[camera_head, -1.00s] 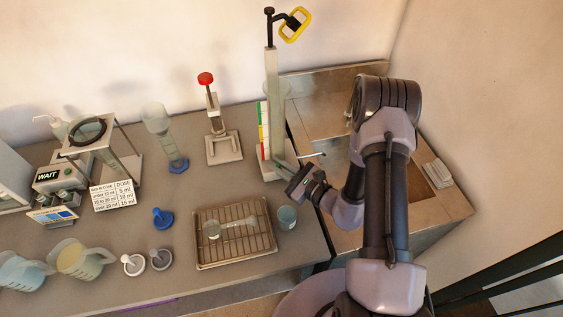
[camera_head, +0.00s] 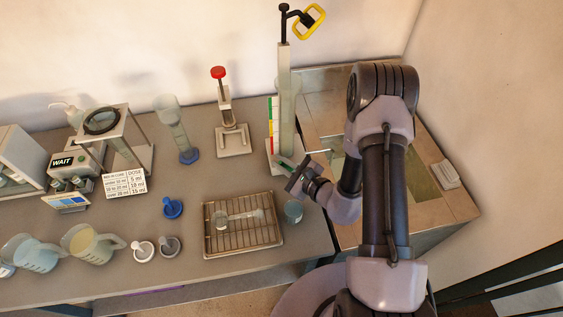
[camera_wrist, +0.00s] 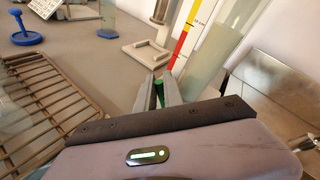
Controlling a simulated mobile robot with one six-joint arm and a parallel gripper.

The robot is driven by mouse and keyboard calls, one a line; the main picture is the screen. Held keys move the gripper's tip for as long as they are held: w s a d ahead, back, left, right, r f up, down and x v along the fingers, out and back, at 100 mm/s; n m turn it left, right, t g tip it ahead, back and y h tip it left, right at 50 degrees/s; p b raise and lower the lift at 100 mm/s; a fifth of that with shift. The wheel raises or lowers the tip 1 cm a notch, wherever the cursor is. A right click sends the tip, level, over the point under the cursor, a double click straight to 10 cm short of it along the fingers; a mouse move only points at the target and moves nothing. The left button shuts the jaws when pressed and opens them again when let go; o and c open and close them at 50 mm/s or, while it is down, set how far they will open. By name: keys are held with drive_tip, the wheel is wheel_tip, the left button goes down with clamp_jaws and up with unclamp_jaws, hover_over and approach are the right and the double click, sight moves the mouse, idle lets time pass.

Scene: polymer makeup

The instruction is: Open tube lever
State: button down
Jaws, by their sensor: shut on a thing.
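The tall clear tube (camera_head: 289,105) stands upright on its stand, with a red, yellow and green scale strip (camera_head: 273,125) beside it. In the wrist view the tube (camera_wrist: 212,50) and strip (camera_wrist: 188,35) rise just beyond the fingers. My gripper (camera_head: 286,162) is low at the tube's foot, on its near side. Its fingers (camera_wrist: 159,92) are closed around a small green piece (camera_wrist: 160,94), apparently the lever's grip. The rest of the lever is mostly hidden by the fingers.
A wire rack tray (camera_head: 243,247) lies in front on the left, with a small cup (camera_head: 293,212) beside it. A red-topped stand (camera_head: 233,140) is left of the tube. A metal sink (camera_head: 330,120) lies to the right.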

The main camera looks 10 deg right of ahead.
drive_tip(key=c, duration=1.7)
unclamp_jaws()
drive_tip(key=shift+c, duration=0.2)
drive_tip(key=p+v, duration=0.2)
drive_tip(key=v, duration=1.5)
drive_tip(key=shift+s, duration=0.25)
